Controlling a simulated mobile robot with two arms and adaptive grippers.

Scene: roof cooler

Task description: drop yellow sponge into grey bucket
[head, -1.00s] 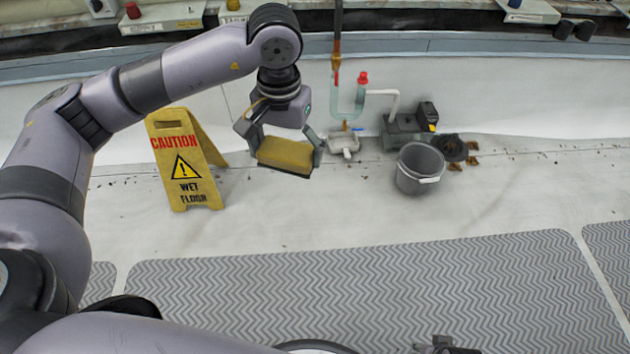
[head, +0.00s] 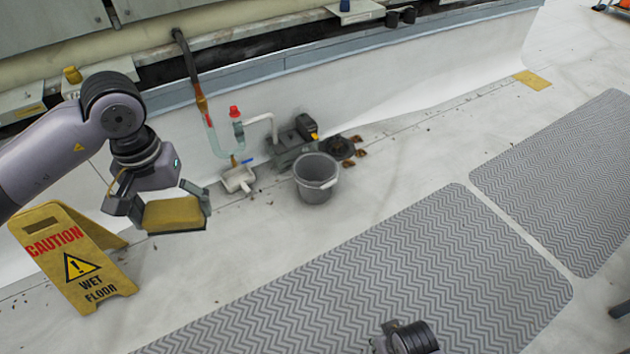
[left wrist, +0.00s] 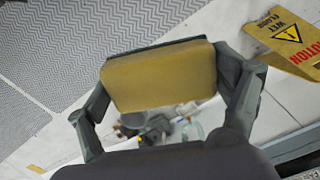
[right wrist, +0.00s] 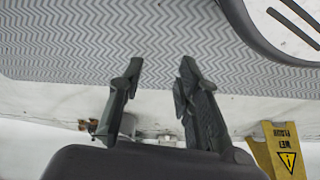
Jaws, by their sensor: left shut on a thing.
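The yellow sponge (head: 173,214) is clamped between the fingers of my left gripper (head: 166,205), held in the air at the left of the head view. It also fills the jaws in the left wrist view (left wrist: 160,80). The grey bucket (head: 316,184) stands upright on the floor, to the right of the sponge in the head view and clearly apart from it. Its rim faces up; its bottom inside is not clearly seen. My right gripper (right wrist: 157,80) is open and empty in the right wrist view; only part of that arm shows at the bottom of the head view.
A yellow wet-floor sign (head: 75,262) stands left, below my left arm. A pump (head: 292,145), pipes and a white dustpan-like scoop (head: 238,179) are near the bucket by the wall. Grey zigzag mats (head: 400,270) lie right and in front. Floor between sponge and bucket is mostly clear.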

